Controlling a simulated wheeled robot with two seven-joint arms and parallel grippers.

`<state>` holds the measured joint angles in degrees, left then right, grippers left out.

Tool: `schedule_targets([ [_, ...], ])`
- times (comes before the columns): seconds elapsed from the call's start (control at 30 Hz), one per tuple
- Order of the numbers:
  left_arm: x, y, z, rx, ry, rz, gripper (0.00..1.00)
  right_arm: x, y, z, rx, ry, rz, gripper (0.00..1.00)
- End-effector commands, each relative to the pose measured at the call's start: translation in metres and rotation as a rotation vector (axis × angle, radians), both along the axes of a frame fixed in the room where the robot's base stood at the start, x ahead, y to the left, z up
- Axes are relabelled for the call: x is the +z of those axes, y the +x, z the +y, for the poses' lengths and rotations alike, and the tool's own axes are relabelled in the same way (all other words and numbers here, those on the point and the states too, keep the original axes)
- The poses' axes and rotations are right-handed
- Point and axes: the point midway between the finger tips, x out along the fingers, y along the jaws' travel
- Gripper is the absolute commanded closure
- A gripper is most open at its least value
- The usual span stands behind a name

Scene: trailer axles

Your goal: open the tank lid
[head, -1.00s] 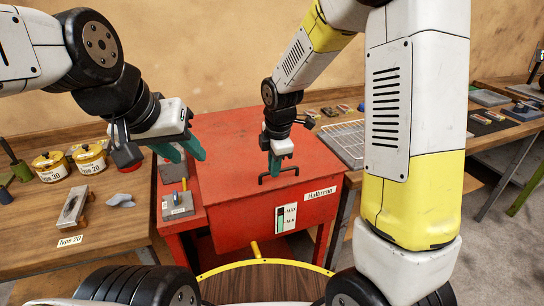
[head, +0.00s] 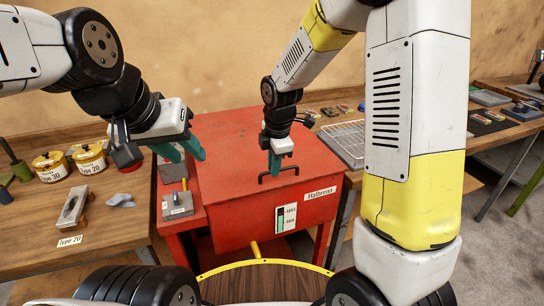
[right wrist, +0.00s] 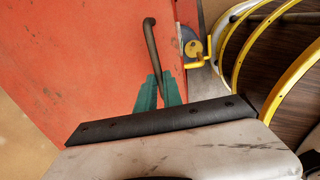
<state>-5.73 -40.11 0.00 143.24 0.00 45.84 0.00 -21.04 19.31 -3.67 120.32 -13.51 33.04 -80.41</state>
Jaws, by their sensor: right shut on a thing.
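The red tank (head: 245,222) stands in front of me, with its flat red lid (head: 225,145) lying down on it. A dark bar handle (head: 292,172) sits near the lid's front edge. My right gripper (head: 275,168) reaches down from above and is shut on the handle. In the right wrist view, the green fingers (right wrist: 160,90) close around one end of the handle (right wrist: 151,40). My left gripper (head: 186,153) hangs over the left side of the tank, with its green fingers apart and nothing between them.
The left bench holds yellow-lidded pots (head: 90,158), a tool block (head: 72,207) and a grey piece (head: 124,197). A small grey box (head: 177,206) stands beside the tank's left side. A wire rack (head: 346,140) lies on the right bench. My right arm blocks part of that side.

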Motion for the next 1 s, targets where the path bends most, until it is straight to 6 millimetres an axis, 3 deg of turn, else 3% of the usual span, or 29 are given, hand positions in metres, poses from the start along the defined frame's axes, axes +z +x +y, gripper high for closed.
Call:
schedule_targets([
  [0.17, 0.000, 0.000, 0.000, 0.000, 0.000, 0.000, 0.64, 0.018, 0.005, 0.001, 0.000, -0.011, 0.034, 1.00],
  [0.37, 0.000, 0.000, 0.000, 0.000, 0.000, 0.000, 0.64, 0.057, 0.017, 0.005, -0.002, -0.039, 0.128, 1.00],
  [0.53, 0.000, 0.000, 0.000, 0.000, 0.000, 0.000, 0.64, 0.099, 0.033, 0.011, 0.001, -0.072, 0.228, 1.00],
  [0.7, 0.000, 0.000, 0.000, 0.000, 0.000, 0.000, 0.64, 0.138, 0.052, 0.017, 0.000, -0.071, 0.222, 1.00],
  [1.0, 0.000, 0.000, 0.000, 0.000, 0.000, 0.000, 0.64, 0.182, 0.086, 0.028, -0.001, -0.070, 0.219, 1.00],
])
